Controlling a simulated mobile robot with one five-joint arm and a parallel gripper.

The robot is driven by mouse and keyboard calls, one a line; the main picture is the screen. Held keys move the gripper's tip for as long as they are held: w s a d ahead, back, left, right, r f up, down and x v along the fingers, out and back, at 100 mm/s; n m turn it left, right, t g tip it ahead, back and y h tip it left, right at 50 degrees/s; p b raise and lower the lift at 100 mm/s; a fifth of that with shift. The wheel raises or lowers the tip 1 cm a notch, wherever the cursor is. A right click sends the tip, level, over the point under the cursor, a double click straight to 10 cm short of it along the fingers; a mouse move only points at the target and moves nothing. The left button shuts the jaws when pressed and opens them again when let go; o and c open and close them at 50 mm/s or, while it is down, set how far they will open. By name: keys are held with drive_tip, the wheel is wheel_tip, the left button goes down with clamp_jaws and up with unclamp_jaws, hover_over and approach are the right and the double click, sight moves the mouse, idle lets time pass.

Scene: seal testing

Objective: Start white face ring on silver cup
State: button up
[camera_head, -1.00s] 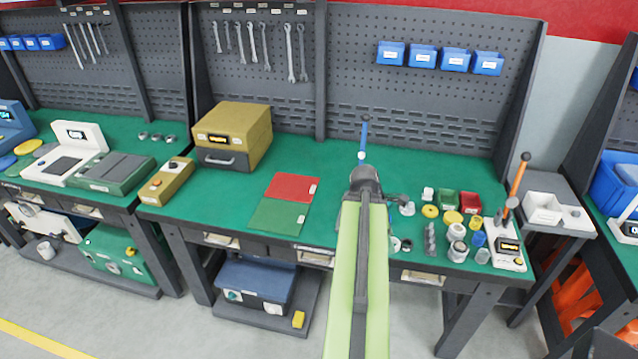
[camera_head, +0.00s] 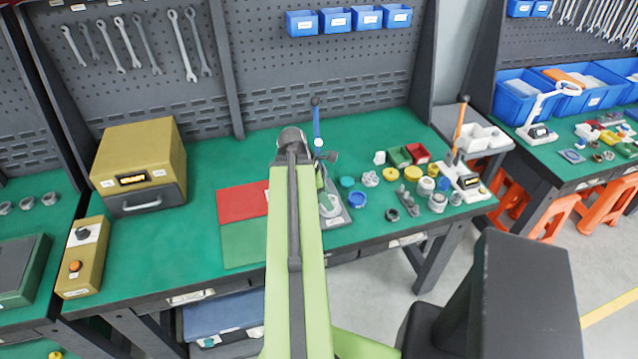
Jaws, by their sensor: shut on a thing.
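My gripper (camera_head: 326,156) is at the far end of my green arm, mostly hidden behind the arm's dark end joint. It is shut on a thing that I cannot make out. It is above the bench near the blue-lever press. No white face ring can be told for sure; a small whitish ringed part (camera_head: 370,178) stands right of my gripper. Grey-white cups stand farther right, among them a silver-looking cup (camera_head: 437,203) near the bench's front edge. Which one is the silver cup is too small to tell.
A press with a blue lever (camera_head: 317,125) stands partly behind my arm. A press with an orange lever (camera_head: 460,125) stands at the right. Small bins and caps, a blue ring (camera_head: 347,182) among them, crowd between. A yellow box (camera_head: 140,160) is at left. Green bench is clear beside it.

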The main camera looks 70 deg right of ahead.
drive_tip(key=shift+w+d, duration=0.15)
drive_tip(key=shift+w, duration=0.3)
drive_tip(key=shift+s, duration=0.1)
drive_tip(key=shift+d, duration=0.15)
drive_tip(key=d, duration=0.2)
drive_tip(key=w+d+f+b, duration=0.1)
drive_tip(key=d+f+b, duration=0.1)
drive_tip(key=d, duration=0.1)
drive_tip(key=shift+w+d+f, duration=0.1)
drive_tip(key=shift+w+d, duration=0.15)
drive_tip(key=shift+d, duration=0.05)
drive_tip(key=shift+a+f+b, duration=0.15)
drive_tip(key=shift+a+b, duration=0.05)
drive_tip(key=shift+b, duration=0.1)
wheel_tip(320, 180, down, 4)
drive_tip(key=b, duration=0.3)
drive_tip(key=shift+b, duration=0.3)
drive_tip(key=shift+f+b, duration=0.25)
drive_tip(key=shift+b, duration=0.15)
drive_tip(key=o, duration=1.1)
